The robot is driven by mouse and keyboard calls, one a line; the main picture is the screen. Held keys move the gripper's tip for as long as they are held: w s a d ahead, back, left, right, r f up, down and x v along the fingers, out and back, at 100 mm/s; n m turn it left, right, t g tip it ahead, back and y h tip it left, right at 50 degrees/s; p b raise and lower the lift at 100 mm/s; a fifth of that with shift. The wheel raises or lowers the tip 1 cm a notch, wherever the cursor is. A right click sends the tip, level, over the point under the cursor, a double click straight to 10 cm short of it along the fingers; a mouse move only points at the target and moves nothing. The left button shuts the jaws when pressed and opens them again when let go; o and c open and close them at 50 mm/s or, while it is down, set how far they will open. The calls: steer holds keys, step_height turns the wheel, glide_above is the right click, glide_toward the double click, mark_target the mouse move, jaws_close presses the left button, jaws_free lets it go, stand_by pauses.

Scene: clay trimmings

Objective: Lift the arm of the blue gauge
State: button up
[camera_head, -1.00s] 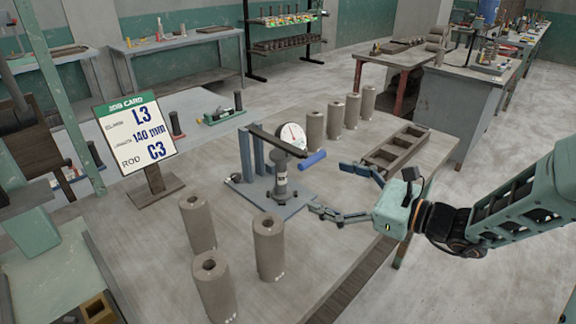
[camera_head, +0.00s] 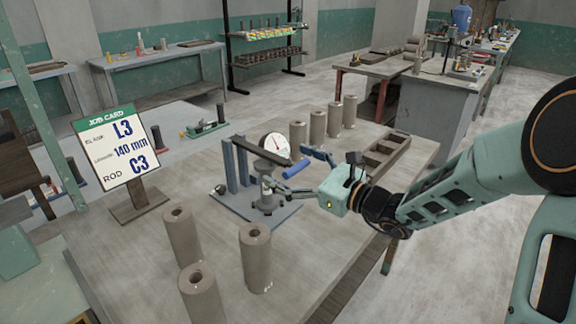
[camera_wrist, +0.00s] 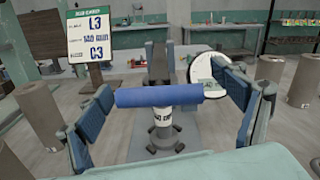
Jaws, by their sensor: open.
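The blue gauge (camera_head: 232,207) stands on the table, with a blue base and posts, a dark arm across its top, and a round white dial (camera_head: 274,147). The arm ends in a blue handle (camera_head: 297,168), which also shows in the wrist view (camera_wrist: 158,95), lying crosswise. Below the handle is a grey cylindrical part (camera_wrist: 165,132). My gripper (camera_head: 296,170) is open at the handle's end of the gauge. In the wrist view its fingers (camera_wrist: 160,112) stand left and right of the handle, apart from it. The head view does not clearly show the gap to the handle.
Three clay cylinders (camera_head: 256,258) stand at the table's front, and several more (camera_head: 318,129) behind the gauge. A job card (camera_head: 124,150) on a stand reads L3, 140 mm, C3. A compartmented wooden tray (camera_head: 398,143) lies right, close behind my gripper.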

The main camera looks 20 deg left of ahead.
steer(key=shift+a, duration=0.1)
steer(key=c, duration=2)
steer(key=shift+o, duration=0.2)
